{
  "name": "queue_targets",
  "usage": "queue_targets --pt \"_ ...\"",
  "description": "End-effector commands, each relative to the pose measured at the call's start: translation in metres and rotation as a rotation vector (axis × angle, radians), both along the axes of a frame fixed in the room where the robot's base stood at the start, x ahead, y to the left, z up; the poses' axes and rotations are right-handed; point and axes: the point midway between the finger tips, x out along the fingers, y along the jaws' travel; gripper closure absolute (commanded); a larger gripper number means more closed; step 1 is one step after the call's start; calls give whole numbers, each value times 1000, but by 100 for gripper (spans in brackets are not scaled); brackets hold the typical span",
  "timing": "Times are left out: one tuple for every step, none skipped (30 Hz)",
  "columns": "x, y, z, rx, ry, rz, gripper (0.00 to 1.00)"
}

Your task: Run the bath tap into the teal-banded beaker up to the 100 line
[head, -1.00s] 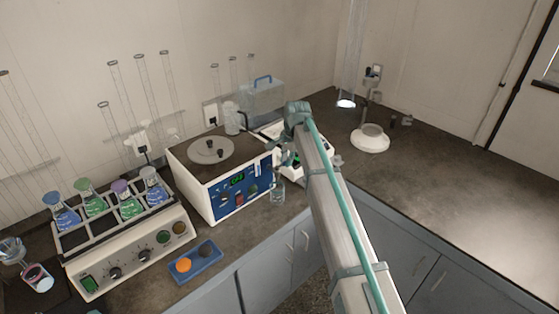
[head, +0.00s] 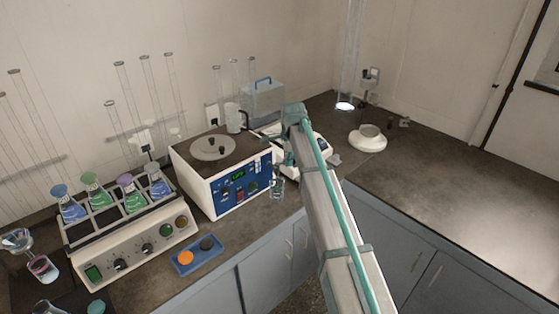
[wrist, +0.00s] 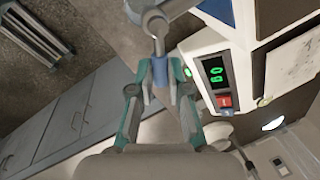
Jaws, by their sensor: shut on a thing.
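The bath (head: 215,178) is a white box with a blue front panel, a green display and a round lid on top. A small clear beaker (head: 277,190) stands by the right end of its front, near the bench edge. Its teal band and level lines are too small to make out. My gripper (wrist: 159,72) reaches down at the bath's front right corner, just above the beaker. In the head view my arm and fingers partly hide the tap. I cannot see the water level.
A white instrument (wrist: 232,85) with a green display and a red button stands close to my gripper. A rack of capped flasks (head: 140,235) and a blue tray (head: 197,256) with two discs stand at left. The right bench (head: 450,190) is mostly clear.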

Motion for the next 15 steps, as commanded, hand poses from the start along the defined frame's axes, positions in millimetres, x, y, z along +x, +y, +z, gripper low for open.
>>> queue_targets --pt "0 1 1 2 0 0 100" --pt "0 1 1 2 0 1 100" --pt "0 1 1 2 0 1 100" --pt "0 1 1 2 0 1 100" --pt "0 1 1 2 0 1 78" --pt "0 1 1 2 0 1 72" --pt "0 1 1 2 0 1 66" --pt "0 1 1 2 0 1 62" --pt "0 1 0 2 0 1 58" --pt "0 1 0 2 0 1 58" --pt "0 1 0 2 0 2 58" --pt "0 1 0 1 1 2 58" --pt "0 1 0 1 1 2 58" --pt "0 1 0 1 1 2 58" --pt "0 1 0 1 1 2 58"
